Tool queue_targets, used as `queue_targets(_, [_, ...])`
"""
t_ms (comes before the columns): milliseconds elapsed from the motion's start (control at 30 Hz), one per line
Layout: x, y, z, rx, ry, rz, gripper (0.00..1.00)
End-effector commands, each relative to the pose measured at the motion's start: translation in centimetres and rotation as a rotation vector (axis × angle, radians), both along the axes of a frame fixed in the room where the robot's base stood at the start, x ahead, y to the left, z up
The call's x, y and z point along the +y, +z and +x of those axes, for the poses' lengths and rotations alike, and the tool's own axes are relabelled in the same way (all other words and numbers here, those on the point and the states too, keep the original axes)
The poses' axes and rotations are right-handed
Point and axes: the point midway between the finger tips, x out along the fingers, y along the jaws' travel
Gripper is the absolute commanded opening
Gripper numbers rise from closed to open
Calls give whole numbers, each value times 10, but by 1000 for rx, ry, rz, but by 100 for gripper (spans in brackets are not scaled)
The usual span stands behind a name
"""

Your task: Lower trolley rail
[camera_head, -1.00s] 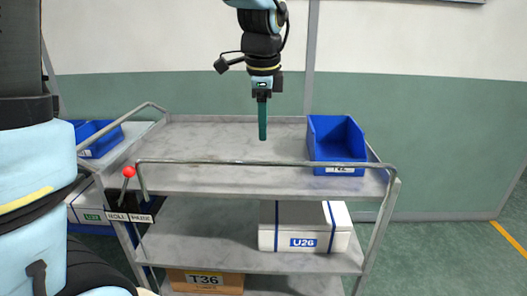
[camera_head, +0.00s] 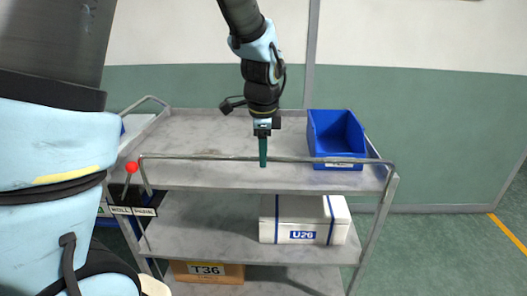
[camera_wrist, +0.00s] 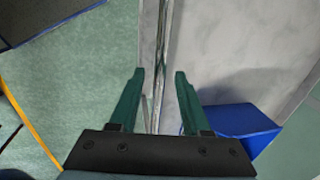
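The trolley rail (camera_head: 215,157) is a thin grey metal bar, raised along the near side of the trolley's top shelf (camera_head: 200,130). My gripper (camera_head: 263,160) points down at the rail's middle, its green fingers overlapping the bar in the head view. In the wrist view my gripper (camera_wrist: 160,72) is open, and the rail (camera_wrist: 158,85) runs between its two fingers with gaps beside it. I cannot tell how deep the bar sits between the fingers. A lever with a red knob (camera_head: 131,167) stands at the rail's left end, beside a dark label plate (camera_head: 130,211).
A blue bin (camera_head: 336,140) stands on the top shelf at right. A white box marked U26 (camera_head: 303,219) is on the middle shelf and a brown box marked T36 (camera_head: 207,272) is below. A green wall (camera_head: 440,130) is behind. Floor at right is clear.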

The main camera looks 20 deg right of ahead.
Motion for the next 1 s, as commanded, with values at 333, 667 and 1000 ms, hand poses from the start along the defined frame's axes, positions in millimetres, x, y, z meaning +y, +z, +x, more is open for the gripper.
queue_targets(333, [0, 0, 0, 0, 0, 0, 7])
queue_targets(667, [0, 0, 0, 0, 0, 0, 0])
queue_targets(1000, [0, 1, 0, 0, 0, 0, 0])
